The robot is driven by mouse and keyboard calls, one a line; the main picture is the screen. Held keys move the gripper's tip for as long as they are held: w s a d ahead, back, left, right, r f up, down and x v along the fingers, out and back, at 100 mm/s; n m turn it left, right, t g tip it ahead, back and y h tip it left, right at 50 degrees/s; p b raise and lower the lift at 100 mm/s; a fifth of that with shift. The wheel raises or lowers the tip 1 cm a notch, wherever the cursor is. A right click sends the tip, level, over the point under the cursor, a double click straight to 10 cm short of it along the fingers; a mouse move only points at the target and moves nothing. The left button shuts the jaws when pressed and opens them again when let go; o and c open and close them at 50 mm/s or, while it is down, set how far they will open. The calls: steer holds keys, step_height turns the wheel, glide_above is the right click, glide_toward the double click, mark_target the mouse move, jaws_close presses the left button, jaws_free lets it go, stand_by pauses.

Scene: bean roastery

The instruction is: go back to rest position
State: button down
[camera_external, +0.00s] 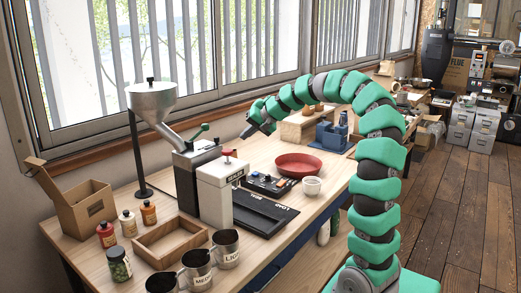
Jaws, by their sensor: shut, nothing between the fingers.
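My gripper (258,123) is at the end of my green and black arm, which arches up from the lower right and reaches left over the bench. The gripper is held in the air above the back of the bench (262,158), near the window side. It is shut and empty. It is to the right of the metal hopper (152,102) and the grinder-like machine (196,170), apart from both. The fingertips are small and dark in this view.
A red bowl (298,165), a small white cup (311,186), a control box (270,183) and a black tray (262,212) lie below the arm. A blue holder (331,134) and wooden box (306,124) stand behind. Mugs (226,249), bottles (128,222) and a cardboard box (85,205) fill the left.

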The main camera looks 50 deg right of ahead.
steer(key=s+a+r+n+t+h, duration=0.1)
steer(key=s+a+r+n+t, duration=0.1)
steer(key=a+r, duration=0.4)
steer(key=s+a+r+n+t+h, duration=0.1)
steer(key=s+a+r+n, duration=0.3)
steer(key=r, duration=1.2)
steer(key=s+a+r+n+t, duration=0.2)
steer(key=s+a+r+t, duration=0.1)
steer(key=s+a+r, duration=0.4)
step_height(320, 180, up, 4)
steer(key=a, duration=0.2)
steer(key=shift+a+r+n+h, duration=0.2)
steer(key=shift+a+n+h, duration=0.15)
steer(key=shift+n+h, duration=0.05)
steer(key=shift+f, duration=0.1)
step_height(320, 180, down, 8)
steer(key=b, duration=0.8)
steer(key=shift+f, duration=0.2)
steer(key=shift+w, duration=0.1)
